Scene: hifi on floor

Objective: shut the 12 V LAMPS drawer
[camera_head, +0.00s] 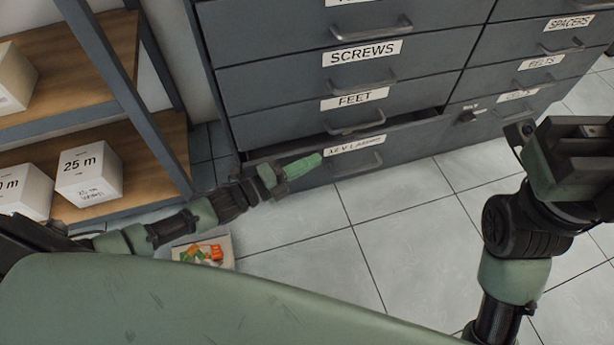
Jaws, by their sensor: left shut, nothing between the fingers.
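The 12 V LAMPS drawer (358,165) is the bottom drawer of the left column in the dark grey cabinet (300,80). It stands partly open, with a dark gap showing above its front. Its label and bar handle face me. My left gripper (315,161), with green fingers, is shut and empty. It is at the left part of the drawer front, left of the label; I cannot tell whether it touches. My right arm stands at the right, its gripper (590,150) near the right edge, and its fingers are not clear.
Shelving with white boxes (90,175), one marked 25 m, stands at the left. A small tray (228,262) with orange and green pieces lies on the floor below my left arm. The FEET drawer (330,112) above looks shut. Tiled floor (400,250) before the cabinet is clear.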

